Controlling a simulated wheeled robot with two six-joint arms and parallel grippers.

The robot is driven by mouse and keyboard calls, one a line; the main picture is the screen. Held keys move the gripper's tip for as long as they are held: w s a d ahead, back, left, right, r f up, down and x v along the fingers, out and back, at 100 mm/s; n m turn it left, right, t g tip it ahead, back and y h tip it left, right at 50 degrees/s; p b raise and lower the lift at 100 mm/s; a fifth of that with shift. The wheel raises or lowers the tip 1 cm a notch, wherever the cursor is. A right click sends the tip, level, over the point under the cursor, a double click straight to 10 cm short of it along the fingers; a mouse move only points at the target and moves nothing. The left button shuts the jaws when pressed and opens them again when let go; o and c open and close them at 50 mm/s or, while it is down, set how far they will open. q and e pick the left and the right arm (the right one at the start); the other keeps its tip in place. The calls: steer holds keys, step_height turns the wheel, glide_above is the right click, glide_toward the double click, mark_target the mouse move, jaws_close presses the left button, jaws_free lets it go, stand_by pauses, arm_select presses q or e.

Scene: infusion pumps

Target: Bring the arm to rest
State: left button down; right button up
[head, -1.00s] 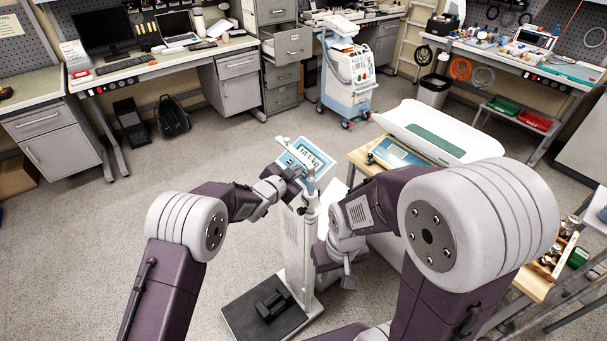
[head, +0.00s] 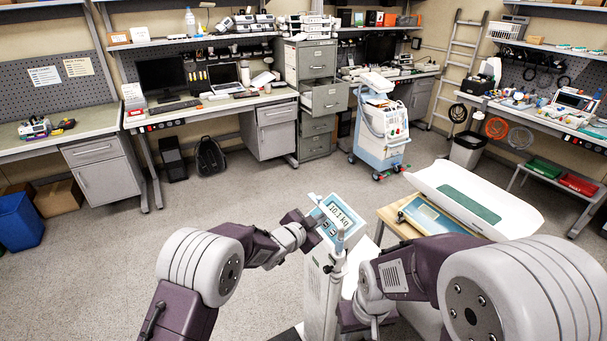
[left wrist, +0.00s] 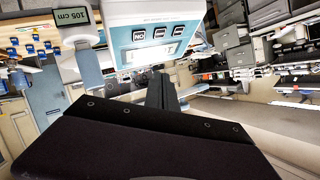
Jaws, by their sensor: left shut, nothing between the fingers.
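My left gripper (head: 308,222) is shut and empty, beside the left edge of the blue-framed display (head: 338,217), which reads 10.1 kg. I cannot tell whether it touches the display. In the left wrist view, my gripper's dark fingers (left wrist: 165,92) point toward the display unit (left wrist: 150,50), with its row of buttons. My right gripper (head: 375,328) hangs low near the scale's white column (head: 320,295). Its fingers are too unclear to tell open from shut. The scale's platform is mostly cut off at the bottom edge.
A wooden table with a white tray-like baby scale (head: 450,195) stands to the right, close to my right arm. A white-blue wheeled machine (head: 382,130) stands behind. A small 105 cm readout (left wrist: 72,17) shows in the left wrist view. Open floor lies at left.

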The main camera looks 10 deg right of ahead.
arm_select(q)
steer(key=s+a+f+n+g+y, duration=0.1)
steer(key=s+a+n+y, duration=0.25)
steer(key=a, duration=0.65)
steer(key=s+a+f+n+g+y, duration=0.1)
steer(key=s+a+f+n+y, duration=0.2)
steer(key=a, duration=0.8)
steer(key=s+a+f+n+g+y, duration=0.1)
steer(key=s+a+n+g, duration=0.2)
steer(key=s, duration=0.9)
steer(key=s+a+f+n+g+y, duration=0.1)
steer(key=s+a+n+g, duration=0.3)
steer(key=s+a, duration=0.5)
steer(key=s+n+y, duration=0.1)
steer(key=s, duration=0.2)
steer(key=shift+s+a, duration=0.2)
steer(key=shift+s, duration=0.2)
